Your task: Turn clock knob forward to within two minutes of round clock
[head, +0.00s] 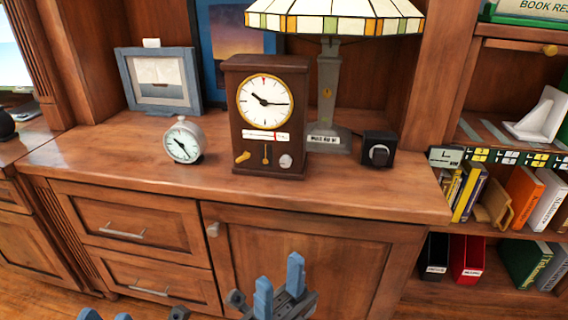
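A brown wooden clock (242,132) stands on the counter. Its white dial (265,112) has one hand pointing to the upper left and one to the right. Along its lower front are a yellow knob (242,157), a thin middle piece (265,158) and a silver knob (286,160). A small round clock (183,143) with a pale dial stands to its left; its small hands point toward the lower right. My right gripper (279,277) is open and empty, low in front of the cabinet door. My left gripper (105,315) shows only its separated blue fingertips at the bottom edge.
A lamp (328,90) with a stained-glass shade stands behind and right of the wooden clock. A black box with a round knob (379,151) is on the right. A framed picture (160,80) stands at back left. The counter's front strip (330,190) is clear.

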